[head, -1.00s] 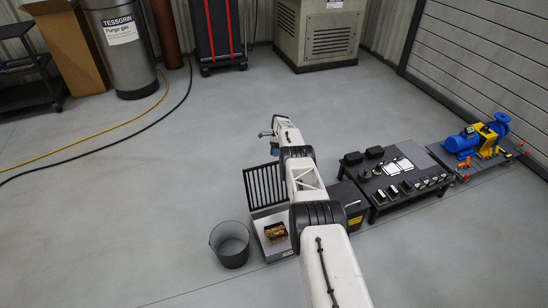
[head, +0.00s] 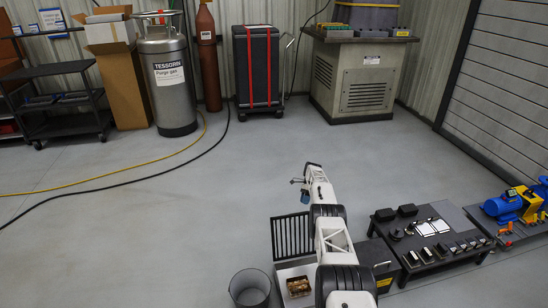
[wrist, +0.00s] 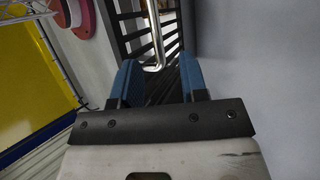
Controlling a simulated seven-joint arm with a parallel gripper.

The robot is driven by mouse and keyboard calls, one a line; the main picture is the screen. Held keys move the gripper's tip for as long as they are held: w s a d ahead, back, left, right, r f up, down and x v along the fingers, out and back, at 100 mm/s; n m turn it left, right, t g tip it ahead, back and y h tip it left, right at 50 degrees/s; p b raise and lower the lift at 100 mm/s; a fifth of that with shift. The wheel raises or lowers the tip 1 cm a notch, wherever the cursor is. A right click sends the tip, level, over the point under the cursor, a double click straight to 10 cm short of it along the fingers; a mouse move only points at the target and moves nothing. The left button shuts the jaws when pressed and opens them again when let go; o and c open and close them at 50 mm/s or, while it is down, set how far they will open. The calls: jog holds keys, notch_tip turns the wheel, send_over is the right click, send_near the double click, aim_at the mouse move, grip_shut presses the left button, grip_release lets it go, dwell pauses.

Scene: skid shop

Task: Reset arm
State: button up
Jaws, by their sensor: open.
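My gripper (head: 298,184) is at the far end of my white and black arm, raised above the floor near the black slatted rack. In the wrist view its two blue fingers (wrist: 160,80) stand apart with a clear gap. A bent shiny metal rod (wrist: 155,45) shows beyond and between the fingertips. I cannot tell whether it touches them. No object is visibly held.
The black slatted rack (head: 291,236) stands beside my arm. A grey bin (head: 250,289) is at its lower left. A low black table (head: 428,262) with small parts and a blue and yellow pump (head: 512,206) are at right. Open floor (head: 180,240) lies at left.

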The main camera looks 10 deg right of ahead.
jog(key=shift+r, duration=0.1)
